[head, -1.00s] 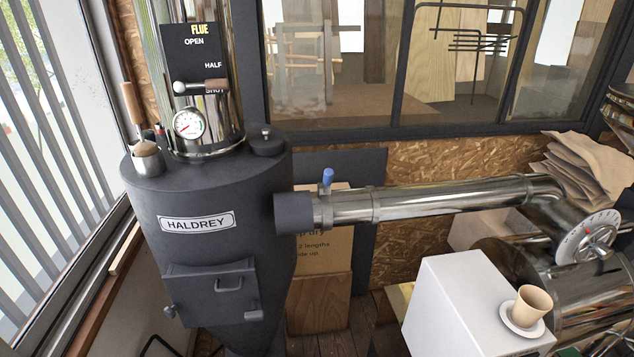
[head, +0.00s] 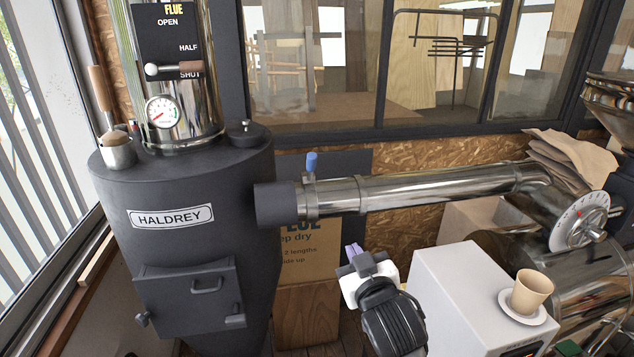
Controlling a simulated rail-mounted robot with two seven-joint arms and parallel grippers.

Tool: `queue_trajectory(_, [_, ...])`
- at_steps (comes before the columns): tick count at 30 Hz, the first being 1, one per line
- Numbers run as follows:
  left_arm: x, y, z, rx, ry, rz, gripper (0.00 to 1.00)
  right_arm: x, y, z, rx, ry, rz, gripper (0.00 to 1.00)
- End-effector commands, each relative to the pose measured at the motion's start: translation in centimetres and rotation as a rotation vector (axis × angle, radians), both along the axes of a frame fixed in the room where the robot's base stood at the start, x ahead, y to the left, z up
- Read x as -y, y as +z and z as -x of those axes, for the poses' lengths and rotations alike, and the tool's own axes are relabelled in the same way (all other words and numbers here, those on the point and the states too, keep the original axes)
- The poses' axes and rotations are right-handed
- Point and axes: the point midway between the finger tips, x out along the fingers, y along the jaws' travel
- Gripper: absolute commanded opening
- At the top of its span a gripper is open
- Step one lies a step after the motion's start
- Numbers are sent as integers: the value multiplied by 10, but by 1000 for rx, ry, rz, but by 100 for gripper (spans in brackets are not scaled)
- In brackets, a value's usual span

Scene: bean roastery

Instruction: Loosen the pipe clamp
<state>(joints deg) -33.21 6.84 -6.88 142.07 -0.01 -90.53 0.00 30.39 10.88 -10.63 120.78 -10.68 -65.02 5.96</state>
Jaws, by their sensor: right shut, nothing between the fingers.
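The pipe clamp (head: 309,199) is a metal band around the shiny pipe (head: 410,190), close beside the dark collar (head: 276,205) of the HALDREY drum. My right gripper (head: 352,250) comes up from the bottom of the head view, below the pipe and to the lower right of the clamp. It is shut and empty, apart from the clamp and its lever. My left gripper is not in view.
A white box (head: 450,305) with a tan cup (head: 531,291) on a saucer stands right of my right arm. The dark HALDREY drum (head: 190,260) fills the left. A cardboard box (head: 300,262) stands behind and below the pipe. A round dial (head: 580,222) is at the far right.

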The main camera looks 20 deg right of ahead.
Motion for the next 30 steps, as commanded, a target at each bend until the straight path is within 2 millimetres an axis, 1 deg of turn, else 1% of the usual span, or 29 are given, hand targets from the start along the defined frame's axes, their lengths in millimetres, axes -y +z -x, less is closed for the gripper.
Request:
queue_trajectory(3, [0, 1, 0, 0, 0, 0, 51, -1, 3, -15, 92, 7, -7, 0])
queue_trajectory(7, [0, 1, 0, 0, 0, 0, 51, -5, 13, -25, 221, 38, -25, 0])
queue_trajectory(10, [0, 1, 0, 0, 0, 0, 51, -10, 26, -26, 330, 78, -45, 0])
queue_trajectory(12, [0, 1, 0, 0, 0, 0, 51, -14, 36, -22, 399, 110, -63, 0])
queue_trajectory(15, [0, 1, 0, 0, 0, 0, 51, -19, 47, -18, 468, 151, -92, 0])
queue_trajectory(18, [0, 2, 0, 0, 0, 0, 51, -22, 53, -17, 503, 178, -122, 0])
queue_trajectory(20, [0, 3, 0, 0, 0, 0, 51, -22, 55, -19, 503, 181, -137, 0])
queue_trajectory(23, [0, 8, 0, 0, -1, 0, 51, -22, 61, -29, 502, 182, -143, 0])
queue_trajectory(26, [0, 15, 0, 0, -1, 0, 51, -23, 69, -43, 501, 182, -144, 0])
queue_trajectory(30, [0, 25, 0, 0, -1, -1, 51, -24, 82, -68, 501, 182, -143, 0])
